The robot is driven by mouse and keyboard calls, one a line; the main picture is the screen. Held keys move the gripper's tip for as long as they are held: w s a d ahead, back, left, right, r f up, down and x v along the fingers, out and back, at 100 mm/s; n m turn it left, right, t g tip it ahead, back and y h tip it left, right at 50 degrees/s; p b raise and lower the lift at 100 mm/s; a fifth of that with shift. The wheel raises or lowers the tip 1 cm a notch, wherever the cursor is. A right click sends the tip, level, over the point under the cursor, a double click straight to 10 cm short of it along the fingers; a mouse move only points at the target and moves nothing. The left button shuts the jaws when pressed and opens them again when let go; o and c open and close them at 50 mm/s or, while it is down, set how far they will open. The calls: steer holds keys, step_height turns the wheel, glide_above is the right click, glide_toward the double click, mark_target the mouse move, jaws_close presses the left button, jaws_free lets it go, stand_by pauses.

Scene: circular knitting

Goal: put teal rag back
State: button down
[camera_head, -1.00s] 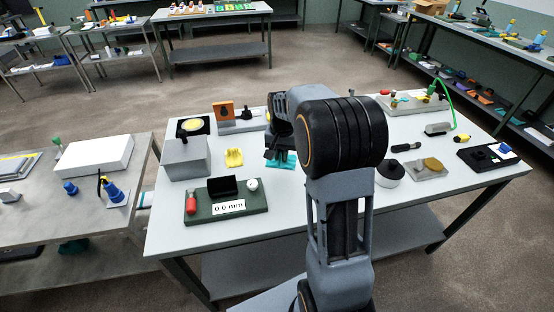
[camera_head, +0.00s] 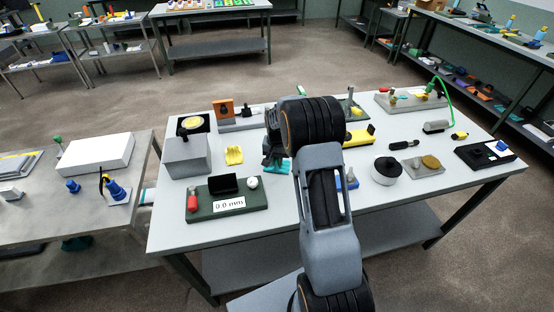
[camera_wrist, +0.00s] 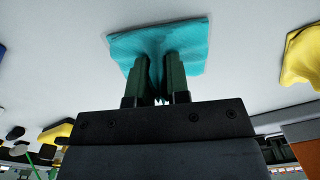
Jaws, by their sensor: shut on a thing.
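The teal rag (camera_wrist: 150,42) shows in the wrist view, pinched and bunched between the two dark green fingers of my gripper (camera_wrist: 160,80). Its spread part lies beyond the fingertips against the pale table surface. In the head view a bit of the teal rag (camera_head: 285,166) shows under my wrist, near the middle of the table, right of the yellow rag (camera_head: 234,155). My arm hides much of it. I cannot tell whether it touches the table. The yellow rag also shows at the right of the wrist view (camera_wrist: 303,55).
A grey box (camera_head: 187,157) and a green base with a 0.0 mm display (camera_head: 227,199) stand left of my gripper. An orange-plated fixture (camera_head: 226,112) stands behind. A yellow block (camera_head: 359,137) and a black-topped round part (camera_head: 386,171) are to the right. The front table strip is clear.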

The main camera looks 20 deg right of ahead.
steer(key=shift+f, duration=0.2)
steer(key=c, duration=1.1)
jaws_free()
steer(key=shift+r, duration=0.1)
step_height(320, 180, up, 12)
steer(key=s+a+r+n+t, duration=0.1)
steer(key=s+a+r+n, duration=0.15)
steer(key=s+r, duration=0.2)
steer(key=s+a+r+n+t, duration=0.1)
steer(key=s+a+r, duration=0.25)
steer(key=s, duration=0.25)
steer(key=s+a+f+n+t, duration=0.1)
steer(key=s+a, duration=0.1)
steer(key=s, duration=0.5)
steer(key=s+a+f+n+t, duration=0.1)
steer(key=s+a+n, duration=0.1)
steer(key=s, duration=0.5)
steer(key=shift+a+f+b, duration=0.35)
steer(key=shift+a+b, duration=0.1)
steer(key=shift+a, duration=0.15)
